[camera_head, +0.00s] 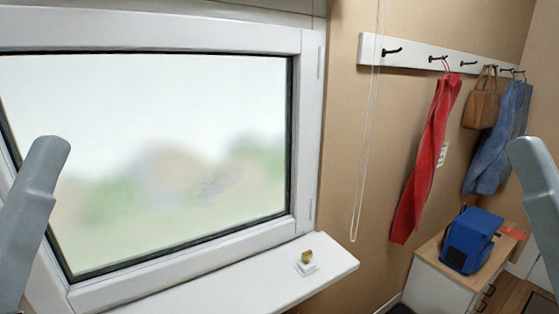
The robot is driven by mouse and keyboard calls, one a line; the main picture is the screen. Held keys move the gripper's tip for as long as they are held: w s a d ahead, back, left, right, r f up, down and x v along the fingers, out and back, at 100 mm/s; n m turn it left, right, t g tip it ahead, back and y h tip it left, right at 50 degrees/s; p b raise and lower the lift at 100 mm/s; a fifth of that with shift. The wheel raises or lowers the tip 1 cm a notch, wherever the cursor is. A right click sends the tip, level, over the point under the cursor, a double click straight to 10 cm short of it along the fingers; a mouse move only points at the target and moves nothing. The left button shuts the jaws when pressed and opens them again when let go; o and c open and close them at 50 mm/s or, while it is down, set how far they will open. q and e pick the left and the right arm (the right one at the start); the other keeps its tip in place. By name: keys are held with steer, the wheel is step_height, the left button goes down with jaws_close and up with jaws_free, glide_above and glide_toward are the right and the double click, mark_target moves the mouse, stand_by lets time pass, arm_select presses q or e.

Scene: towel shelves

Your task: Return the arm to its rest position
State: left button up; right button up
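Two grey arm links of mine show in the head view, one at the left edge and one at the right edge. Both stand upright and apart from the things around them. Neither gripper is in the picture, so I cannot see whether they are open, shut or holding anything.
A white-framed window (308,150) fills the left, with a white sill (240,288) below it. A small gold item on a white base (306,263) stands on the sill. A hook rail (420,56) holds a red garment (428,160), a brown bag (481,108) and blue jeans (497,140). A blue bag (470,240) sits on a cabinet (440,283).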

step_height(320, 180, up, 29)
steer(key=p, duration=2.5)
steer(key=shift+p, duration=0.35)
steer(key=shift+f, duration=0.15)
